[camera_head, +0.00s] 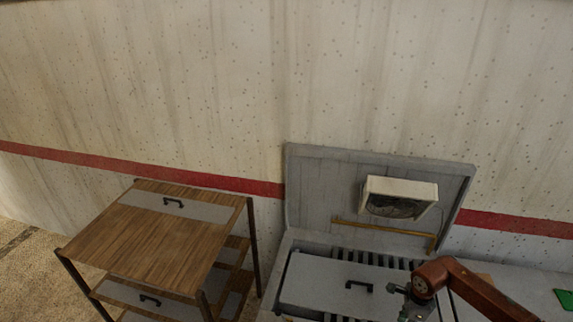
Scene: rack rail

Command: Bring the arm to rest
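My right arm comes in from the lower right with reddish-brown links. My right gripper (404,297) is small and dark in this view, over the right part of an open grey chest (297,242). It is just right of the dark handle on a grey panel (325,284) lying in the chest, and appears apart from that handle. Whether its fingers are open or shut is too small to tell. My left gripper is not in view.
The chest's lid (315,195) stands open against the wall, with a white fan box (400,198) and a brass-coloured bar (385,228). A wooden rack (160,240) at left holds grey panels with dark handles. A green item (564,299) lies at far right.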

